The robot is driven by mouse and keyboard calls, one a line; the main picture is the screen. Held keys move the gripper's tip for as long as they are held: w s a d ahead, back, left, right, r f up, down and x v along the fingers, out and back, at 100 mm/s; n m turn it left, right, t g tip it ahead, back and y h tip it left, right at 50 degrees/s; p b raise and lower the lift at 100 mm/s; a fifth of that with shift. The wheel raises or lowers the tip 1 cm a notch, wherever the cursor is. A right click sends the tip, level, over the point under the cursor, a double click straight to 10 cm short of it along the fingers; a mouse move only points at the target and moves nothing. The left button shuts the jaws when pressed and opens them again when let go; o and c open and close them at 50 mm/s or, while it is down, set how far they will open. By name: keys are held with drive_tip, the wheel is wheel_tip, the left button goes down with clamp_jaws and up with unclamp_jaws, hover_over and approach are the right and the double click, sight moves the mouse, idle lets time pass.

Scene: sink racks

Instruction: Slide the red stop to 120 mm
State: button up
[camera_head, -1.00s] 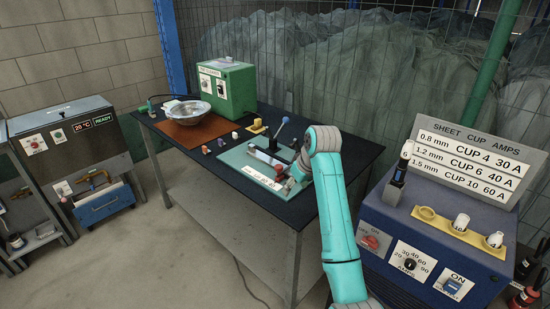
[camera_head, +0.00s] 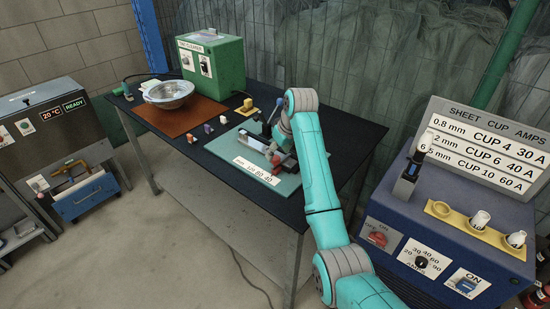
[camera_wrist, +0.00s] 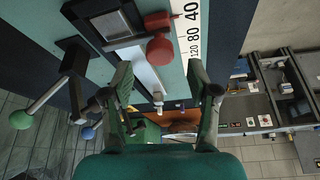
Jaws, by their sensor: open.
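The red stop (camera_wrist: 160,48), with a round red knob, sits on a pale metal rail (camera_wrist: 141,68) in the wrist view, beside a white scale strip (camera_wrist: 193,35) marked 40, 80 and 120. The knob lies near the 80 and 120 marks; its exact reading cannot be told. In the head view the red stop (camera_head: 276,160) shows on the teal base (camera_head: 284,184), partly close to my arm. My gripper (camera_wrist: 163,92) is open, its fingers apart with nothing between them, and the red knob lies beyond the fingertips. In the head view my gripper is largely hidden by my arm.
A metal bowl (camera_head: 168,94), green machine (camera_head: 213,62) and small coloured pieces stand on the bench. A blue amps box (camera_head: 440,235) is at right.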

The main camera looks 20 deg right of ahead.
sight(275, 158)
drive_tip(key=shift+x, duration=2.3)
clamp_jaws()
